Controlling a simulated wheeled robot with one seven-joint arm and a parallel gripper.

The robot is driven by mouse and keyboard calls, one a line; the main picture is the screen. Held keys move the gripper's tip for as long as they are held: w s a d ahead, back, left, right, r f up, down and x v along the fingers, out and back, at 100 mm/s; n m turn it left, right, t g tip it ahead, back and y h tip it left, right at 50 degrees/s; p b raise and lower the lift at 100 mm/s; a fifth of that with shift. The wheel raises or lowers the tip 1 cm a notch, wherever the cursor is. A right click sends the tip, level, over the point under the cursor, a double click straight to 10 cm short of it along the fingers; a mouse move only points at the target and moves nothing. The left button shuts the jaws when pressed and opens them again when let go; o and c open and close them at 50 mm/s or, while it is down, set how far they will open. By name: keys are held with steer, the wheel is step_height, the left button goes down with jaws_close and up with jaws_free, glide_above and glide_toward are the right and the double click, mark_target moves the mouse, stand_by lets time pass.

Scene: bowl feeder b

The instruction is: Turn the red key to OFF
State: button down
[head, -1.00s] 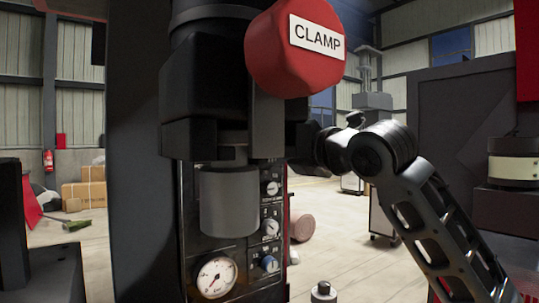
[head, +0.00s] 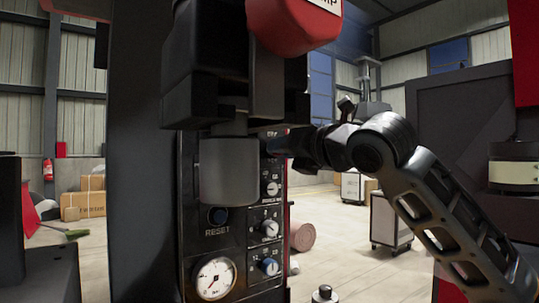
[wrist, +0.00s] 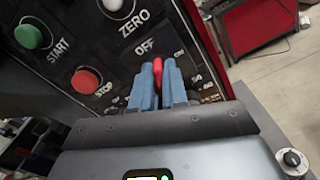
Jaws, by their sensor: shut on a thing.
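The red key (wrist: 158,75) stands on the dark control panel (wrist: 105,45), just below the OFF label (wrist: 147,47) in the wrist view. My gripper (wrist: 158,70) is shut on it, one blue finger on each side. A second label, partly blurred, lies to the right of the key. The key's exact angle is hard to tell, as the fingers cover most of it. In the head view my gripper (head: 292,143) reaches the panel's upper part from the right, and its fingertips and the key are hidden.
A grey cylinder (head: 229,172) and a red CLAMP knob (head: 290,22) hang close in front. The panel carries a green START button (wrist: 33,36), a red STOP button (wrist: 86,80), a white ZERO button (wrist: 112,4), a RESET button (head: 218,215) and a gauge (head: 214,278).

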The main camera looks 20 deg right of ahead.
steer(key=shift+n+b, duration=0.3)
steer(key=shift+n, duration=0.6)
steer(key=shift+d+f+n+b, duration=0.1)
steer(key=shift+n+b, duration=0.25)
steer(key=shift+n, duration=1.55)
steer(key=c, duration=1.1)
jaws_free()
steer(key=shift+b+v, duration=0.55)
steer(key=shift+v, duration=2.95)
